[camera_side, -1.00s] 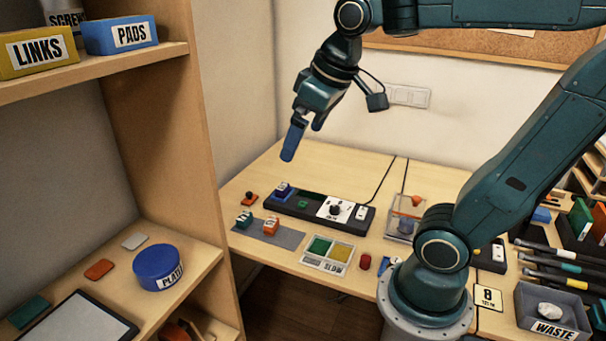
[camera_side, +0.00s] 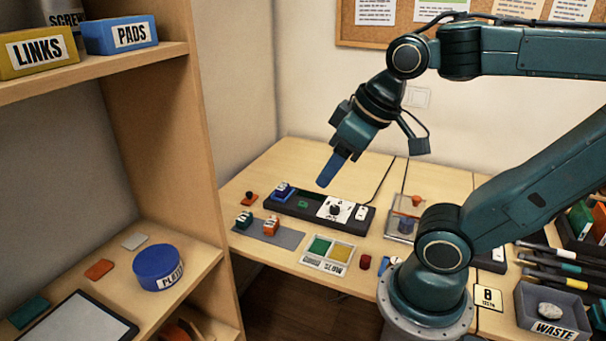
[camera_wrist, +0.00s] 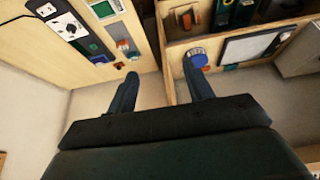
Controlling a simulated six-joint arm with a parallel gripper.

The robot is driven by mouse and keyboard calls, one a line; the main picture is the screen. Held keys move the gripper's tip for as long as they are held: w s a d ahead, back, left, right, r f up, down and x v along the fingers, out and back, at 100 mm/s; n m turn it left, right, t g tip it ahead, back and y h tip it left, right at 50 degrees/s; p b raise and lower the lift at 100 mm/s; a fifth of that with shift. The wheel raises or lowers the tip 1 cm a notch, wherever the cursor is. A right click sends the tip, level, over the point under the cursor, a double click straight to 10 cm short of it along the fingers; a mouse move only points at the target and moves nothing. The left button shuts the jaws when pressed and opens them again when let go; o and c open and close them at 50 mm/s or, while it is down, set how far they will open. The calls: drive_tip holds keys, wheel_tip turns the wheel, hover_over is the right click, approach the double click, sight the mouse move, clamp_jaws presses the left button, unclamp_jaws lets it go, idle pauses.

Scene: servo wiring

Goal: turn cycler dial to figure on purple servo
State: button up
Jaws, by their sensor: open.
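The cycler (camera_side: 290,206) is a long black unit on the table in the side view. Its dial (camera_side: 335,210) is a dark knob on a white panel near the right end; the panel's marks are too small to read. The dial also shows in the wrist view (camera_wrist: 70,28). A blue servo with a purplish tint (camera_side: 283,190) sits at the cycler's left end. Orange (camera_side: 270,226) and green (camera_side: 244,219) servos stand on a grey mat in front. My gripper (camera_side: 326,184) is above the cycler, tilted down, apart from it. It is open and empty in the wrist view (camera_wrist: 163,88).
A green and yellow sorting tray (camera_side: 328,252) and a red knob (camera_side: 365,262) lie in front of the cycler. A clear box with an orange part (camera_side: 403,222) stands to the right. A wooden shelf (camera_side: 170,130) rises at the left.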

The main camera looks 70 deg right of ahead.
drive_tip(key=w+d+f+m+g, duration=0.1)
drive_tip(key=w+d+g, duration=0.1)
drive_tip(key=w+d, duration=0.55)
drive_tip(key=m+g, duration=0.3)
drive_tip(key=m, duration=0.1)
hover_over(335, 207)
wheel_tip(335, 207, down, 19)
drive_tip(key=shift+f, duration=0.2)
drive_tip(key=shift+f, duration=0.15)
wheel_tip(335, 207, down, 13)
drive_tip(key=shift+f, duration=0.2)
drive_tip(key=c, duration=1)
